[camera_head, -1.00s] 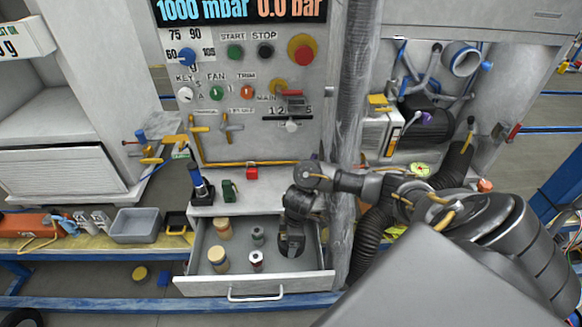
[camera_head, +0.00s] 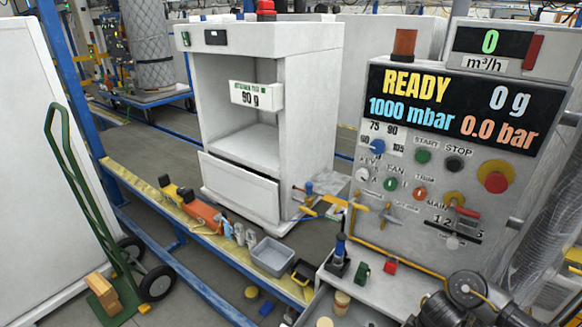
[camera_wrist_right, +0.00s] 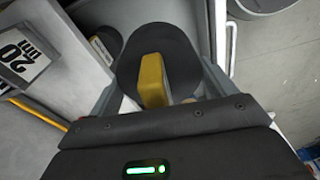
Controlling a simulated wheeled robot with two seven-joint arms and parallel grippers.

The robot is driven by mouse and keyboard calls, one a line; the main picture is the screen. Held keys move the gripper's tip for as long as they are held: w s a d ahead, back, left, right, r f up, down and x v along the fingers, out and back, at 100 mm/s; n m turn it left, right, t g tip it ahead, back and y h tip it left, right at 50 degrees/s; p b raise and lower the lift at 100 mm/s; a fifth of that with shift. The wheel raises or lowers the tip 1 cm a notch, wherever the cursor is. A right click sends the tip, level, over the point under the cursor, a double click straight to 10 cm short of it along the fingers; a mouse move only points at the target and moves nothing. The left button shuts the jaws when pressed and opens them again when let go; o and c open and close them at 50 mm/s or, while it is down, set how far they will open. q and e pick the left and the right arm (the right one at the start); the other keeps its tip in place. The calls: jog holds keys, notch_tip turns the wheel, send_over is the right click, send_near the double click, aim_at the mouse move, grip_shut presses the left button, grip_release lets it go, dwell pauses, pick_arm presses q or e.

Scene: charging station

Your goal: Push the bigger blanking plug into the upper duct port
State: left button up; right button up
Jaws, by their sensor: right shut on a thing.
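In the right wrist view, the plug is a dark round disc (camera_wrist_right: 155,42) with a yellow grip tab (camera_wrist_right: 153,78). My right gripper (camera_wrist_right: 155,88) is shut on the yellow tab, and the disc sits beyond the fingertips. In the head view, only part of my right arm shows at the bottom right; its gripper and the plug are out of that frame. The upper duct port cannot be made out in either current view. My left gripper is not in view.
The control panel (camera_head: 400,215) stands at the right. Below it, an open drawer (camera_head: 373,316) holds tan-topped pieces (camera_head: 341,300). A grey bin (camera_head: 272,257) sits on the yellow ledge. A label reading 20 (camera_wrist_right: 18,55) and a pale handle bar (camera_wrist_right: 231,48) flank the gripper.

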jog(key=s+a+r+m+b, duration=0.1)
jog(key=s+a+r+m, duration=0.2)
jog(key=a, duration=0.5)
jog(key=s+a+r+m+b, duration=0.2)
jog(key=s+a+r, duration=0.1)
jog(key=a, duration=0.4)
jog(key=w+d+r+b, duration=0.1)
jog(key=w+r+b, duration=0.1)
jog(key=r, duration=0.4)
jog(key=w+d+r+n+b, duration=0.1)
jog(key=w+d+r+b, duration=0.1)
jog(key=w+r, duration=0.2)
notch_tip(320, 180, up, 4)
jog(key=shift+w+d+f+n, duration=0.2)
jog(key=shift+w+d+n, duration=0.05)
jog(key=shift+d+n, duration=0.05)
